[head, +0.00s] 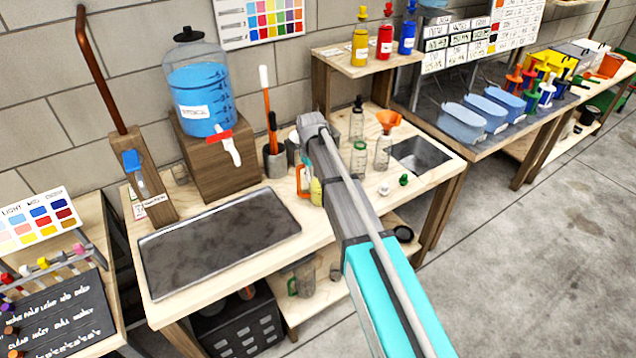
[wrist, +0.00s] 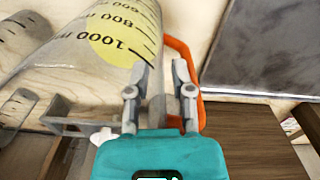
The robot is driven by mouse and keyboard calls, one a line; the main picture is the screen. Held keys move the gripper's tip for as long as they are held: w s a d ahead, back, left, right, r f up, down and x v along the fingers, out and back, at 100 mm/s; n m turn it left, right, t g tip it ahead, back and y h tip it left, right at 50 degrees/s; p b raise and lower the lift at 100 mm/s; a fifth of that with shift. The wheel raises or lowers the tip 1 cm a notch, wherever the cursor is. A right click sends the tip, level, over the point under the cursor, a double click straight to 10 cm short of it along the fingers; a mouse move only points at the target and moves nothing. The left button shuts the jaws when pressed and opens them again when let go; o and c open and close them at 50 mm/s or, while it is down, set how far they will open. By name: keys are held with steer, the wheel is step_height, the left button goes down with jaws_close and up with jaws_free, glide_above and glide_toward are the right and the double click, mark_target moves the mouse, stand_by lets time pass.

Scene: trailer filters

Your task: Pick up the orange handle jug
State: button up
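In the wrist view, a clear jug (wrist: 128,35) with black volume marks and a yellow disc fills the upper left. Its orange handle (wrist: 181,50) loops on its right side. My gripper (wrist: 158,78) is open, with its fingers apart at the handle side of the jug. The right finger overlaps the orange loop; I cannot tell whether either finger touches it. In the head view, the jug (head: 316,191) stands on the wooden bench, partly hidden by my arm, with its handle (head: 301,180) on the left. My fingers are hidden there.
A dark tray (head: 220,240) lies left on the bench, and a blue-filled dispenser (head: 200,95) stands behind. A pot of tools (head: 274,160), clear bottles (head: 358,158) and an orange funnel (head: 388,120) are nearby. A green-handled jug (head: 304,280) stands on the lower shelf.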

jaws_close()
steer(key=shift+r+p, duration=0.3)
stand_by(0.5)
steer(key=shift+r+p, duration=1.3)
steer(key=shift+p, duration=0.05)
steer(key=s+d+r+p, duration=0.5)
steer(key=s+r+p, duration=0.4)
steer(key=s, duration=0.4)
steer(key=shift+r+p, duration=0.3)
steer(key=shift+r, duration=0.05)
stand_by(0.7)
